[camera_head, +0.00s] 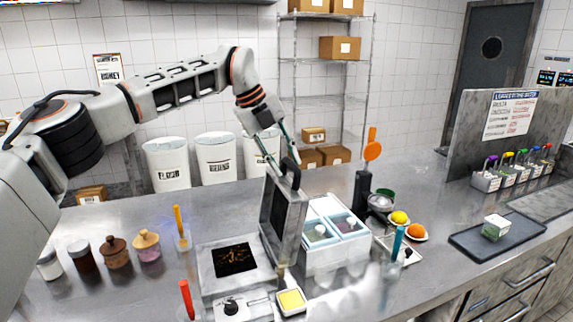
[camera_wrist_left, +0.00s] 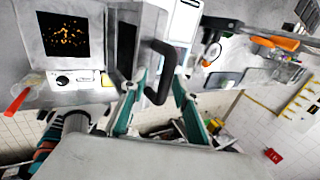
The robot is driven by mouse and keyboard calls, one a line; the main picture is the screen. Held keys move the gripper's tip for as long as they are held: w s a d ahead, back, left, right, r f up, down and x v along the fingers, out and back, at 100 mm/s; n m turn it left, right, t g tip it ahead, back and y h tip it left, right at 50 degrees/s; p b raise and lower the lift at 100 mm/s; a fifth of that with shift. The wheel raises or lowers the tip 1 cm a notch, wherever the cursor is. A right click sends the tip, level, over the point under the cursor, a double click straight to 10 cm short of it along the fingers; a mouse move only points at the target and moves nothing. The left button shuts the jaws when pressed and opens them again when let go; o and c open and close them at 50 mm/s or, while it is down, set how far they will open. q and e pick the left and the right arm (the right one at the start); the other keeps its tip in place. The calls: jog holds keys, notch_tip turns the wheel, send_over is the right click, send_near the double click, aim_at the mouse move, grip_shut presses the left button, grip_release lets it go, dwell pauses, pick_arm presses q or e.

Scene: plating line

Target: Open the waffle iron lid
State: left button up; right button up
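The waffle iron (camera_head: 212,284) stands on the steel counter, with its dark cooking plate exposed. Its lid (camera_head: 299,222) stands about upright on the right side of the base, with a black handle (camera_head: 291,172) at the top. In the left wrist view the lid (camera_wrist_left: 148,22) and handle (camera_wrist_left: 166,68) show at close range. My left gripper (camera_head: 280,150) is at the top of the lid by the handle. Its teal fingers (camera_wrist_left: 158,86) are spread apart with the handle between or just ahead of them; contact is not clear. My right gripper is not in view.
A white and blue container (camera_head: 335,262) stands close right of the lid. Several jars (camera_head: 117,253) and an orange-yellow utensil (camera_head: 179,222) are to the left. A small yellow-topped dish (camera_head: 291,301) sits in front. A dark tray (camera_head: 480,243) lies far right.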

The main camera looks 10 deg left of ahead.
pick_arm(q)
jog(key=v, duration=1)
jog(key=shift+r, duration=0.3)
